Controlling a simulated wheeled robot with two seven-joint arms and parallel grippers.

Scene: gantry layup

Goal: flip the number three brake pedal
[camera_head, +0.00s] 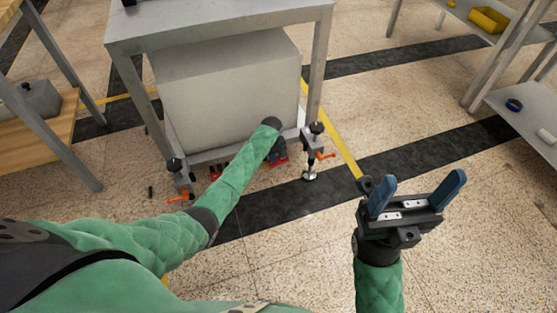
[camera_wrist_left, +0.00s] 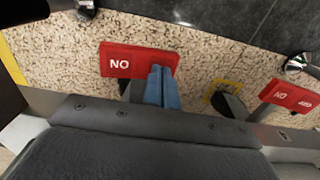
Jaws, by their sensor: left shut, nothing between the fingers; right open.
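Red brake pedals sit low at the foot of the grey bench. One red pedal (camera_wrist_left: 118,60) reads "NO" in the left wrist view; its number is hidden behind my fingers. My left gripper (camera_wrist_left: 163,75) is shut and empty, its blue fingertips over the right part of that pedal; I cannot tell whether they touch. In the head view my left gripper (camera_head: 277,150) hides most of the nearby pedal. My right gripper (camera_head: 413,192) is open and empty, away from the bench.
The grey bench (camera_head: 215,28) holds a large pale block (camera_head: 230,85) beneath its top. Fittings with orange levers (camera_head: 320,155) stand by its front legs. A wooden shelf unit (camera_head: 45,140) is at left, a metal rack (camera_head: 525,110) at right. The speckled floor in front is open.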

